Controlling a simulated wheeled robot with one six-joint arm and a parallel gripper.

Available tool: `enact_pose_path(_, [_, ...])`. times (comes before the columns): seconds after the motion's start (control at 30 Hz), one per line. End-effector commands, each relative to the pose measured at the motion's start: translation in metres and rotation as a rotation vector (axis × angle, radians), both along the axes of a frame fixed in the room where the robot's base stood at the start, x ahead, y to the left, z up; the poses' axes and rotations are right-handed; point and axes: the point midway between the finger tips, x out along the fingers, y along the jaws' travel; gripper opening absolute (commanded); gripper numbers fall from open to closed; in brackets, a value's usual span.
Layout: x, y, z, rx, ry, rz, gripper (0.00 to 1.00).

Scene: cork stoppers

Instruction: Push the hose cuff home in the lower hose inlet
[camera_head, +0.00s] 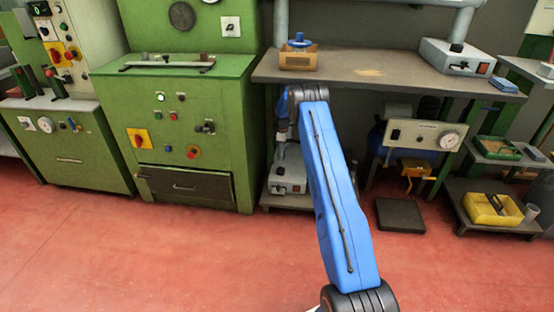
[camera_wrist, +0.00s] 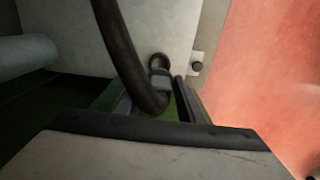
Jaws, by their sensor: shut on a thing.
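In the wrist view a thick black hose (camera_wrist: 122,45) comes down from the top edge and bends in between the two fingers of my gripper (camera_wrist: 160,98). The fingers are shut on the hose end; its cuff is mostly hidden between them. Just beyond the fingertips a dark round ring (camera_wrist: 158,63), seemingly an inlet, shows on a pale grey panel (camera_wrist: 185,25). The hose end is close to this ring; I cannot tell whether it is seated. In the head view my arm hides most of the gripper, near a grey unit (camera_head: 289,178) on the low shelf.
A small dark knob (camera_wrist: 197,66) sits on a light plate right of the ring. A grey pipe (camera_wrist: 25,51) lies at the left. The workbench (camera_head: 380,77) overhangs the low shelf. A green machine (camera_head: 215,150) stands left. Red floor (camera_head: 150,250) is clear in front.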

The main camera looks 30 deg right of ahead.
Motion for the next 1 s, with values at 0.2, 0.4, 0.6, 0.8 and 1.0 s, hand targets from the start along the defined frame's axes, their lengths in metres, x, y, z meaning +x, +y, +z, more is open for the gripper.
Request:
enact_pose_path(0.2, [0.001,-0.001,-0.004,0.000,0.000,0.000,0.12])
enact_pose_path(0.4, [0.001,-0.001,-0.015,0.000,0.000,0.000,0.12])
enact_pose_path(0.6, [0.000,-0.001,-0.029,0.001,0.001,0.000,0.12])
enact_pose_path(0.8, [0.001,-0.001,-0.044,0.000,0.000,0.000,0.12])
enact_pose_path(1.0, [0.001,-0.001,-0.057,0.000,0.000,0.000,0.12])
